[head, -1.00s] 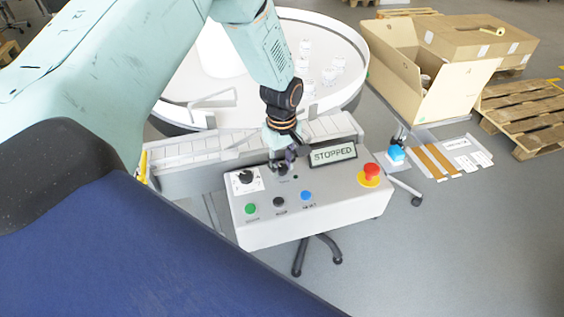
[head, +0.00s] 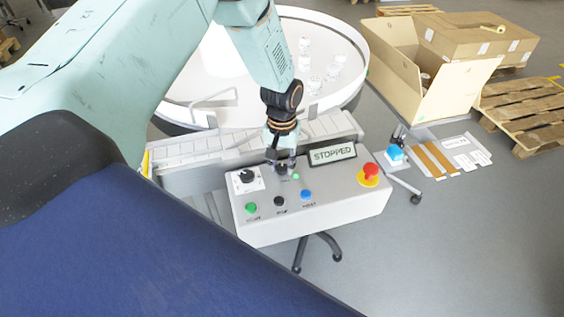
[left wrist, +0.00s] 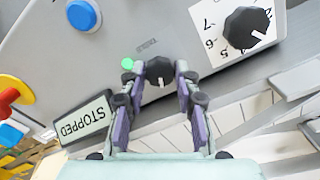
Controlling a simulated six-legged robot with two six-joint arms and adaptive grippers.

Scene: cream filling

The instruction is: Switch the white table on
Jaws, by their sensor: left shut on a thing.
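The control box (head: 335,197) has a display (head: 332,154) reading STOPPED, which shows upside down in the left wrist view (left wrist: 82,120). My left gripper (head: 282,172) reaches down to the box's top. In the left wrist view its fingers (left wrist: 160,82) are shut on a small black switch knob (left wrist: 158,71), one on each side. A small green lamp (head: 295,177) beside the knob is lit, also in the left wrist view (left wrist: 128,63). The white round table (head: 345,35) behind carries several small white bottles (head: 315,84). My right gripper is not in view.
A conveyor (head: 190,152) runs behind the box. Cardboard boxes (head: 460,40) and a pallet (head: 525,105) stand right.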

